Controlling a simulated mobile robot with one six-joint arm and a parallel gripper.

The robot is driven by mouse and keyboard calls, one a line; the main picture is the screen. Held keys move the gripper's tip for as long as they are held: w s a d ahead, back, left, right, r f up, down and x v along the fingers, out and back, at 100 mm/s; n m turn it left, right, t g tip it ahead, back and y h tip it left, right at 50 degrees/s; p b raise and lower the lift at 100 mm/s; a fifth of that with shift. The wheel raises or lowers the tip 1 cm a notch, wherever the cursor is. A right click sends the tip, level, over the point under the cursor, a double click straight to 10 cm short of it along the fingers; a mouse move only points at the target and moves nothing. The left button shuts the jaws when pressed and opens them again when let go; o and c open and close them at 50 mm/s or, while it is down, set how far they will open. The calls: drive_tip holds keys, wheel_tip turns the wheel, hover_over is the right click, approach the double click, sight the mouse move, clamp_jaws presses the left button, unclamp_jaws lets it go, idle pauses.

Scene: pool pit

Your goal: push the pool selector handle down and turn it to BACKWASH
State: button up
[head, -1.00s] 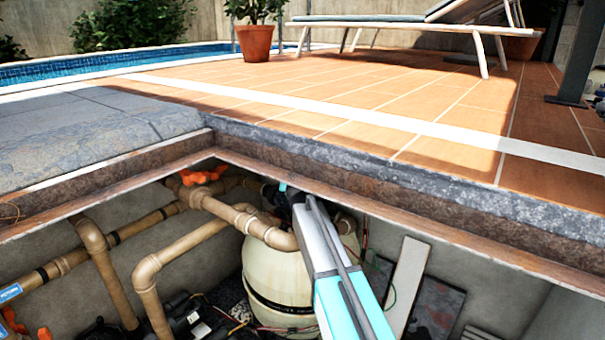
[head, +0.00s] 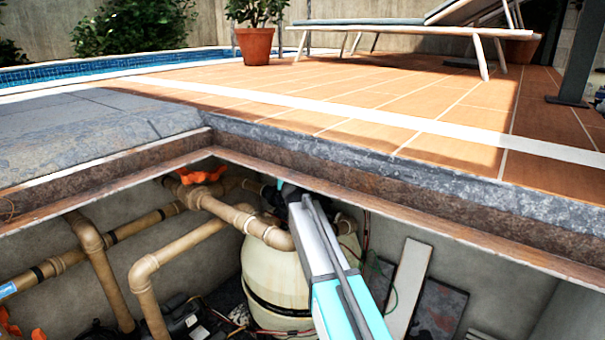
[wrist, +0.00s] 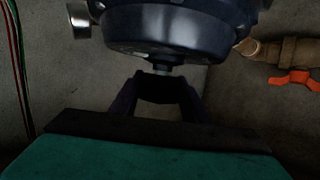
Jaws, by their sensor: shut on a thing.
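The dark selector valve (wrist: 180,28) fills the top of the wrist view. In the head view its dark body (head: 270,196) shows partly, on top of the cream filter tank (head: 272,275), behind my arm. My gripper (wrist: 158,88) reaches to just below the valve in the wrist picture, with a dark finger on each side. It is shut on a dark piece, which appears to be the selector handle (wrist: 160,86). The shadow makes the handle's outline hard to see. No BACKWASH lettering is readable, so the handle's setting cannot be told.
Beige pipes (head: 150,275) run left of the tank, with an orange valve handle (head: 203,175) near the back. The pit's stone edge (head: 380,178) crosses above my arm. Boards (head: 408,285) lean at the right wall. Terracotta paving (head: 330,95) lies beyond.

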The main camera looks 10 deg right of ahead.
drive_tip(key=shift+d+f+m+h+b, duration=0.1)
drive_tip(key=shift+m+h+b, duration=0.25)
drive_tip(key=shift+b, duration=0.7)
drive_tip(key=shift+r, duration=0.45)
idle(0.5)
drive_tip(key=o, duration=1.5)
drive_tip(key=shift+c, duration=0.2)
drive_tip(key=shift+s, duration=0.1)
drive_tip(key=shift+v, duration=3.2)
drive_tip(key=shift+r, duration=0.2)
